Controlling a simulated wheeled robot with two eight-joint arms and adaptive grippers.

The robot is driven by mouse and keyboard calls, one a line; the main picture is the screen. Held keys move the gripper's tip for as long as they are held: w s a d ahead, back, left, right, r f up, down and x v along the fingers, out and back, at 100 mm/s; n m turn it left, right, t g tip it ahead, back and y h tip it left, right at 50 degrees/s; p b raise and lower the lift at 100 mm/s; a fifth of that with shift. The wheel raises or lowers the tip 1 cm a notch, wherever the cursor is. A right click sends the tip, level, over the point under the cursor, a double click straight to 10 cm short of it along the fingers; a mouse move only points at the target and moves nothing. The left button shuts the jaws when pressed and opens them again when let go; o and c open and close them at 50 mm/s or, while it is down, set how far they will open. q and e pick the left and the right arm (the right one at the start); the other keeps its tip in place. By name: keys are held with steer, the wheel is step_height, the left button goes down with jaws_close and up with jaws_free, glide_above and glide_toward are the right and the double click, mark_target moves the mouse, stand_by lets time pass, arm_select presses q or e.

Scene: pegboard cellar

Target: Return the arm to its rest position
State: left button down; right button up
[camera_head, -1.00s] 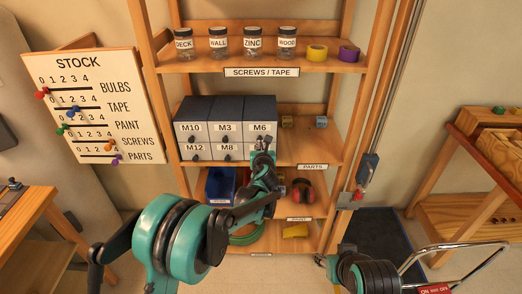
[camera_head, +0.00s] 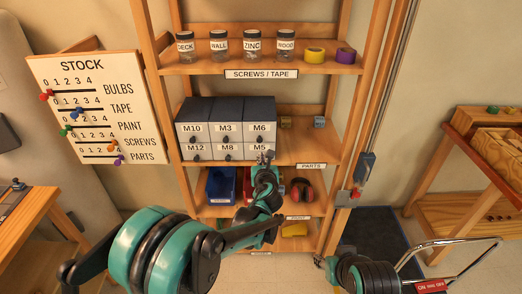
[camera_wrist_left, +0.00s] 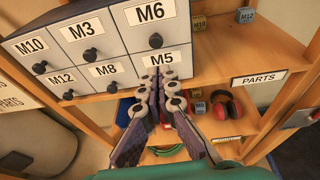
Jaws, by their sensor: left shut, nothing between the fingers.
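My left gripper (camera_head: 265,157) is shut and empty in the head view, in front of the lower right M5 drawer of the dark drawer cabinet (camera_head: 226,112). In the left wrist view the left gripper (camera_wrist_left: 158,80) shows its two fingers together below the M5 label. Whether the fingertips touch the drawer front I cannot tell. My left arm (camera_head: 150,250) reaches in from the lower left of the head view. Part of my right arm (camera_head: 365,272) shows at the bottom right; its fingers are too small and dark to judge.
The wooden shelf (camera_head: 300,150) holds jars, tape rolls, a blue bin (camera_head: 221,185) and red earmuffs (camera_head: 302,190). A stock board (camera_head: 95,105) hangs at left. A wooden bench (camera_head: 30,220) is at left. A chrome-handled cart (camera_head: 440,243) stands at lower right.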

arm_select(q)
steer(key=s+a+r+n+g+y, duration=0.2)
steer(key=s+a+r+n+g, duration=0.2)
steer(key=s+a+n, duration=1.15)
steer(key=s+a+f+n+g+h, duration=0.1)
steer(key=s+f+n+g, duration=0.1)
steer(key=s+n, duration=0.8)
steer(key=s+a+f+n+g+h, duration=0.1)
steer(key=s+a+f+n+g, duration=0.1)
steer(key=s+n, duration=0.8)
steer(key=shift+s+a+f+h+p, duration=0.15)
steer(key=shift+s+f+h+p, duration=0.3)
steer(key=shift+s, duration=0.35)
